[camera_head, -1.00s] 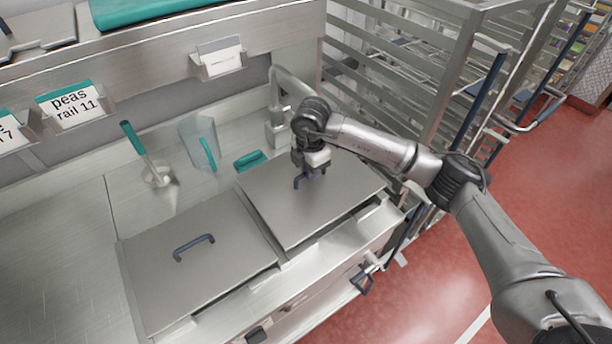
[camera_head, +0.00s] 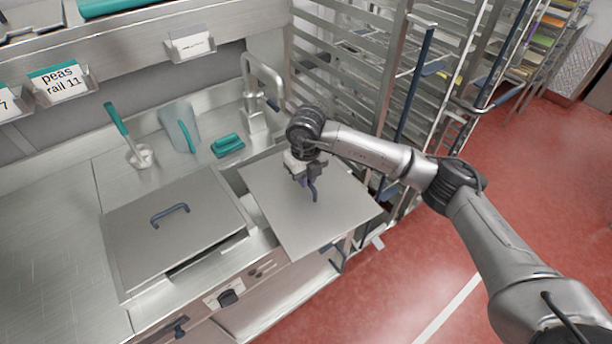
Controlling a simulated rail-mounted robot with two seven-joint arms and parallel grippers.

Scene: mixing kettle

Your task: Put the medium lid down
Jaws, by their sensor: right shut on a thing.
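My right gripper (camera_head: 306,184) is shut on the dark handle of a flat square steel lid (camera_head: 285,212), which I take to be the medium lid. The lid is held about level, turned slightly, and overhangs the front edge of the counter at the right. The gripper hides much of the handle, and the exact height of the lid above the counter is hard to tell. A second square steel lid (camera_head: 140,248) with a dark blue handle lies to the left of it. My left gripper is not in view.
A steel rack (camera_head: 350,70) is at the back right. The counter at left (camera_head: 50,230) is clear.

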